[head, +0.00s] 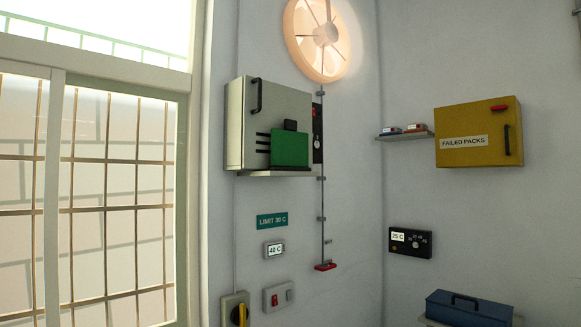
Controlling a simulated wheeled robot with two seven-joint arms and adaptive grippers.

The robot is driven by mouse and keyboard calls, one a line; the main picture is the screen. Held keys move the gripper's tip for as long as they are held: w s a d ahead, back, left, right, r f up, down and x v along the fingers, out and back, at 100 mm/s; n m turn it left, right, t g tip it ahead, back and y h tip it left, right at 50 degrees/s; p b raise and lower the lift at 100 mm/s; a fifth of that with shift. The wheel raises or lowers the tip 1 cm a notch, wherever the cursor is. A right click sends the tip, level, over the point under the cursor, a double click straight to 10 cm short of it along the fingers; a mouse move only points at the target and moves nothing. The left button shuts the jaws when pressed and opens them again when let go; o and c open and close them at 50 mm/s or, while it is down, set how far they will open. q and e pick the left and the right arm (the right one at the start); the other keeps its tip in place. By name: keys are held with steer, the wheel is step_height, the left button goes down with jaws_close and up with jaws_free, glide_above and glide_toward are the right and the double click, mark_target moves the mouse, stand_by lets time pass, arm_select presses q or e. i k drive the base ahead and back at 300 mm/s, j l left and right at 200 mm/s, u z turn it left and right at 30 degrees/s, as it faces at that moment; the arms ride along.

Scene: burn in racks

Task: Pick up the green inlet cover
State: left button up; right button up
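A green panel with a small black handle on top, which looks like the green inlet cover (290,150), is at the lower right front of the pale wall cabinet (248,104). It stands upright at the cabinet's ledge (275,173). Black slots show just left of it, and it may hide more of them. Whether it is fixed or only leaning there I cannot tell. Neither of my grippers is in view.
A lit round fan (318,38) is above the cabinet. A rod with a red handle (325,267) hangs right of it. A yellow "FAILED PACKS" box (478,135), a small shelf (405,136) and a blue toolbox (468,308) are at right. A barred window (110,190) is at left.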

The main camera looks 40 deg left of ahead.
mark_target(289, 148)
steer(key=i+u, duration=0.25)
steer(key=u, duration=0.15)
steer(key=i+l+u, duration=0.2)
steer(key=u, duration=0.2)
steer(key=i+l+u, duration=0.2)
steer(key=u, duration=0.25)
steer(key=i+l+u, duration=0.25)
steer(key=u, duration=0.15)
steer(key=i+l+u, duration=0.1)
steer(key=l+u, duration=0.3)
